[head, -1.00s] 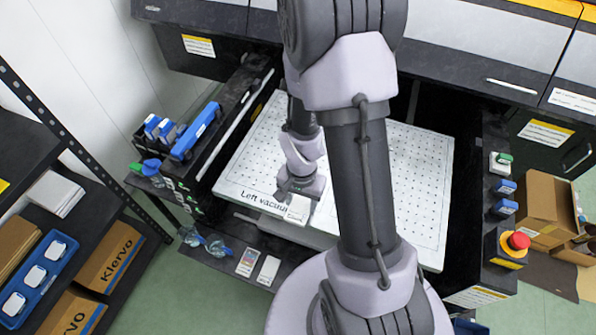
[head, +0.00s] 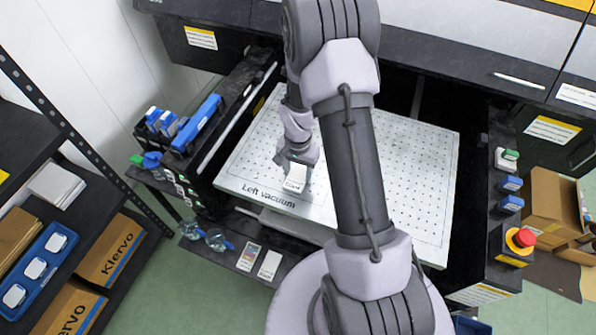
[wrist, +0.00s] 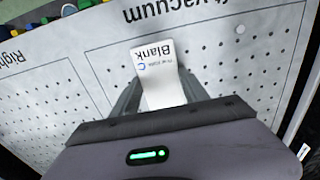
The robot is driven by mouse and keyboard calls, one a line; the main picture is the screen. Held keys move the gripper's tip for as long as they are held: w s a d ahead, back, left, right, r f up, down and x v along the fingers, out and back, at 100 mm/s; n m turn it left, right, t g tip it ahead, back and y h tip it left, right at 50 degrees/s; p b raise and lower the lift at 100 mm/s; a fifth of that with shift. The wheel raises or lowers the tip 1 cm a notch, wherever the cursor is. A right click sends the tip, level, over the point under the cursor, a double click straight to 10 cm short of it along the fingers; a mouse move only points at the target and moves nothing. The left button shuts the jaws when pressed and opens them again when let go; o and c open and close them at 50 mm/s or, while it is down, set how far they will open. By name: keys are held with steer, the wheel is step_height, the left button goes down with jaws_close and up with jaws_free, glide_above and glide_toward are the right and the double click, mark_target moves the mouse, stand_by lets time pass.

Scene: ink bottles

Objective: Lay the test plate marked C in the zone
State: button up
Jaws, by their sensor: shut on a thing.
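My gripper (head: 297,168) is shut on a small white plate (head: 294,185), and its two dark fingers flank the plate in the wrist view (wrist: 160,92). The plate (wrist: 157,62) carries the word "Blank", smaller text and a blue mark that looks like a C. It is over the white perforated vacuum board (head: 400,160), behind the "Left vacuum" lettering. In the wrist view the board (wrist: 232,85) shows thin outlined rectangles, with the plate over one of them. I cannot tell how high the plate is above the board.
Two flat cards (head: 259,261) lie on the dark front ledge. Blue-and-white devices (head: 165,125) stand at the left. A red emergency button (head: 523,238) is on the right rail. A shelf with a blue tray (head: 38,263) is at far left. The board's right half is clear beyond my arm.

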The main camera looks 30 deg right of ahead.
steer(key=o, duration=1.4)
step_height(320, 180, up, 12)
steer(key=p, duration=0.3)
step_height(320, 180, up, 12)
steer(key=n+t, duration=0.2)
glide_above(298, 175)
steer(key=s+a, duration=0.2)
steer(key=a, duration=0.3)
steer(key=s+a+r+n+t, duration=0.1)
steer(key=s+a+r, duration=0.2)
steer(key=s+r, duration=0.1)
steer(key=s+a+r+n+t+y, duration=0.1)
steer(key=s+a+r, duration=0.3)
steer(key=s, duration=0.2)
steer(key=s+a+r+n+t+y, duration=0.1)
steer(key=s+a+r+n, duration=0.1)
steer(key=s+a+r, duration=0.2)
steer(key=shift+s+a+r+t, duration=0.2)
steer(key=shift+s+r+t, duration=0.2)
steer(key=shift+s+r, duration=0.3)
steer(key=shift+f, duration=0.15)
